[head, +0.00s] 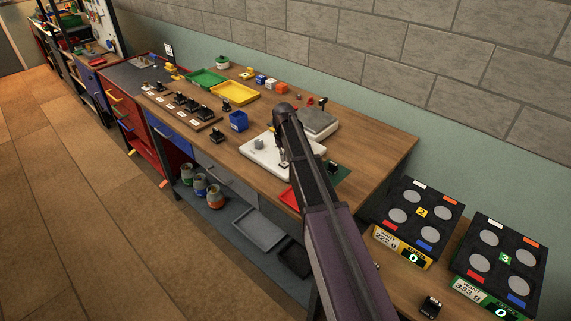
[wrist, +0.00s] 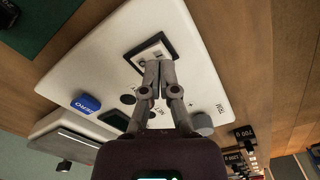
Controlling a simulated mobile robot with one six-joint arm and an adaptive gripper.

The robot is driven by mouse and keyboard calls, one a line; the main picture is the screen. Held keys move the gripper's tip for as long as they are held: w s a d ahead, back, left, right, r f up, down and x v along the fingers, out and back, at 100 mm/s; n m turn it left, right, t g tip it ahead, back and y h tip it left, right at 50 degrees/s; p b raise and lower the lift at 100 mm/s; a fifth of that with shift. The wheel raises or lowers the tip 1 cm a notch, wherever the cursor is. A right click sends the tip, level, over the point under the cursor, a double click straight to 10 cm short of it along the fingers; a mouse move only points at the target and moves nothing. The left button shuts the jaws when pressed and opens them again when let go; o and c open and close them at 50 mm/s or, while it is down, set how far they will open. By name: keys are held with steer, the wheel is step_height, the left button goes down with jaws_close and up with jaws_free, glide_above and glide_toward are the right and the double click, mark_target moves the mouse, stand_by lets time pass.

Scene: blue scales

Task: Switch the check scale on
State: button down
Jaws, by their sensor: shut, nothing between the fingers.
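A white control panel (head: 262,160) lies on the wooden workbench beside a grey-topped scale (head: 318,122). In the wrist view, the white panel (wrist: 118,50) carries a black-framed rocker switch (wrist: 146,50), a blue ZERO button (wrist: 86,103), a grey knob (wrist: 202,123), and a small dark display (wrist: 113,120). My gripper (wrist: 159,64) is shut and empty, its fingertips at the lower edge of the switch frame. I cannot tell whether they touch it.
A blue bin (head: 238,121), a row of black weights (head: 190,104), and yellow (head: 235,92) and green (head: 207,77) trays stand to the left. Two black units with round pads (head: 418,212) (head: 500,256) stand at the right. Bare wood lies right of the grey-topped scale.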

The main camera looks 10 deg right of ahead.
mark_target(284, 164)
steer(key=shift+f+b, duration=1)
steer(key=shift+f, duration=0.05)
stand_by(0.9)
steer(key=shift+r, duration=0.15)
steer(key=shift+r+p, duration=3.4)
steer(key=shift+p, duration=0.15)
steer(key=s+m, duration=0.1)
steer(key=s, duration=2.8)
steer(key=shift+a, duration=0.15)
